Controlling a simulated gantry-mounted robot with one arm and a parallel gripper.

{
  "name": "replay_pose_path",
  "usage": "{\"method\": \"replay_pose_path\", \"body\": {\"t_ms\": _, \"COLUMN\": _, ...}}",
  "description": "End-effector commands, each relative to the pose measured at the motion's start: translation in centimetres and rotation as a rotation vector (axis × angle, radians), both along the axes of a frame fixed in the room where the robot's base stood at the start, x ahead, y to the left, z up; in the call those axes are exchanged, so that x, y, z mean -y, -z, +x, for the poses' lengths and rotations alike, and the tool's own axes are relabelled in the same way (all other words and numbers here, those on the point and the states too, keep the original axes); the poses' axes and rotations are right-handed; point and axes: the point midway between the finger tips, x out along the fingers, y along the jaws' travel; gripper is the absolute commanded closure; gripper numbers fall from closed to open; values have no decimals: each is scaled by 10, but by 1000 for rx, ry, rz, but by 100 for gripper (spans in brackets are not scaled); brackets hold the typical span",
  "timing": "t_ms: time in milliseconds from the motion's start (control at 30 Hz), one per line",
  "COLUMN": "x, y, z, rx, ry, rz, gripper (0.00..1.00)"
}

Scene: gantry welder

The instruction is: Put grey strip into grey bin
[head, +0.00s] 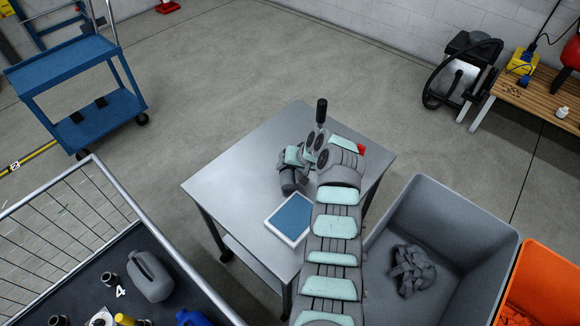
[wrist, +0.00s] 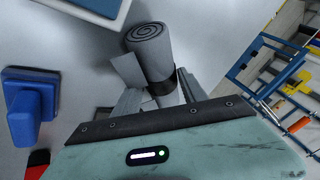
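The grey strip (wrist: 150,50) is rolled up, with its spiral end facing away from my gripper and a loose flap on its left, in the wrist view. A dark band crosses its near end. My gripper (wrist: 160,98) has its fingers on either side of that near end. Whether they press on the roll cannot be told. In the head view my gripper (head: 291,182) is low over the grey table (head: 235,170), and the strip cannot be made out clearly there. The grey bin (head: 460,190) stands right of the table, with crumpled grey material (head: 411,268) inside.
A white-edged blue panel (head: 290,217) lies on the table near my gripper. A blue block-like item (wrist: 28,105) shows in the wrist view. An orange bin (head: 545,275) adjoins the grey bin. A railed dark platform (head: 100,265) is at lower left.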

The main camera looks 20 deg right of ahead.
Motion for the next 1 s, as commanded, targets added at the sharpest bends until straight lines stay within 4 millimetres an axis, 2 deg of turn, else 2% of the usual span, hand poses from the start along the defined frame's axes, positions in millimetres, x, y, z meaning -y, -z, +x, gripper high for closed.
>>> {"method": "replay_pose_path", "body": {"t_ms": 167, "x": 0, "y": 0, "z": 0, "rx": 0, "ry": 0, "rz": 0, "gripper": 37}}
{"method": "replay_pose_path", "body": {"t_ms": 367, "x": 0, "y": 0, "z": 0, "rx": -1, "ry": 0, "rz": 0, "gripper": 37}}
{"method": "replay_pose_path", "body": {"t_ms": 567, "x": 2, "y": -9, "z": -4, "rx": -1, "ry": 0, "rz": 1, "gripper": 37}}
{"method": "replay_pose_path", "body": {"t_ms": 1000, "x": 19, "y": -74, "z": -38, "rx": 2, "ry": 3, "rz": -2, "gripper": 37}}
